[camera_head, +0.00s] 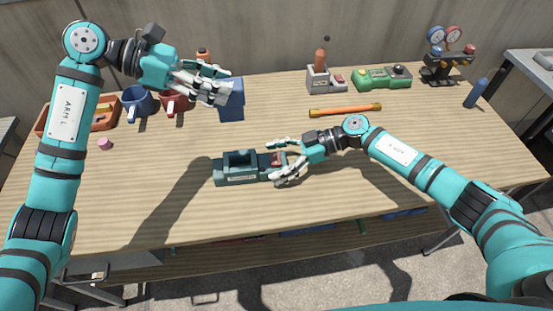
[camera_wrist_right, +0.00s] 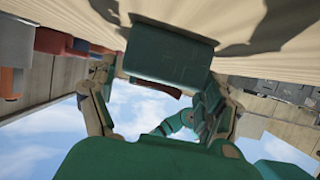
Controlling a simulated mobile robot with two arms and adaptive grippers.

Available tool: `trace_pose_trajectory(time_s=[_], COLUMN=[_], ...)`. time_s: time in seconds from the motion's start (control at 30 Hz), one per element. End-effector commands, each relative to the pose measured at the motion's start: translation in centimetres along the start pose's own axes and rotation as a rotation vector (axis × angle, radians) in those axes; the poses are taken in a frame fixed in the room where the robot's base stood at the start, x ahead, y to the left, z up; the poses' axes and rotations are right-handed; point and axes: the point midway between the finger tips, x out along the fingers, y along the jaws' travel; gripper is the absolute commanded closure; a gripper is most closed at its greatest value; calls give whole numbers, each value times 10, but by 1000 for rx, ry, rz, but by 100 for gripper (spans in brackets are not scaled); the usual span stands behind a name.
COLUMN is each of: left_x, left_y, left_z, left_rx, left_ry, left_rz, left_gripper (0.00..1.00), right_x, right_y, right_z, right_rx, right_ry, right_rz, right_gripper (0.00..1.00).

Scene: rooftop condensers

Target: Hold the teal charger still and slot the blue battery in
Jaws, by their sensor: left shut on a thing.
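The teal charger (camera_head: 235,178) is a dark teal block with a raised slot part, lying on the middle of the table. The blue battery (camera_head: 231,102) is a blue block held above the table at the back left. My left gripper (camera_head: 222,86) is shut on it. My right gripper (camera_head: 277,160) is open at the charger's right end, with one finger on the far side and one on the near side. The right wrist view shows the charger (camera_wrist_right: 170,55) between the two fingers (camera_wrist_right: 160,90); whether they touch it is unclear.
A blue mug (camera_head: 136,103), a red mug (camera_head: 175,104) and an orange tray (camera_head: 104,115) stand at the back left. An orange tube (camera_head: 345,110), a green device (camera_head: 382,78) and a gauge set (camera_head: 447,58) are at the back right. The table's front is clear.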

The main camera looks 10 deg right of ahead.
Motion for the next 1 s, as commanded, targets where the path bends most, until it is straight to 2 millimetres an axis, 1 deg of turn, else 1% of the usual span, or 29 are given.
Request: trace_pose_trajectory(time_s=[0.03, 0.2, 0.27, 0.47, 0.53, 0.57, 0.67, 0.8, 0.9, 1.0], left_x=[0, 0, 0, 0, 2, 4, 14, 33, 42, 46], left_y=[0, 0, 0, 0, 0, 1, 3, 4, 4, 3], left_z=[1, 1, 1, 1, -3, -7, -30, -66, -86, -96], left_rx=[1, 1, 1, 1, -2, -4, -8, -8, -5, -1], left_ry=[-2, -2, -2, -2, -2, -2, -3, -4, -2, -1], left_rz=[1, 1, 1, 0, 0, -1, -2, -1, 1, 3], left_gripper=[100, 100, 100, 100, 100, 100, 100, 100, 100, 100], right_x=[0, 0, 0, 0, 0, 0, 0, 0, 0, 0], right_y=[0, 0, 0, 0, 0, 0, 0, 0, 0, 0], right_z=[0, -1, -1, -1, -1, -1, -1, -1, -2, -2], right_rx=[0, -1, -1, -1, -1, -1, -1, -1, -1, -1], right_ry=[1, 1, 1, 2, 2, 2, 2, 2, 2, 2], right_rz=[0, 0, 0, 0, 0, 0, 0, 0, 0, 0], right_gripper=[25, 48, 54, 55, 55, 55, 55, 55, 55, 55])
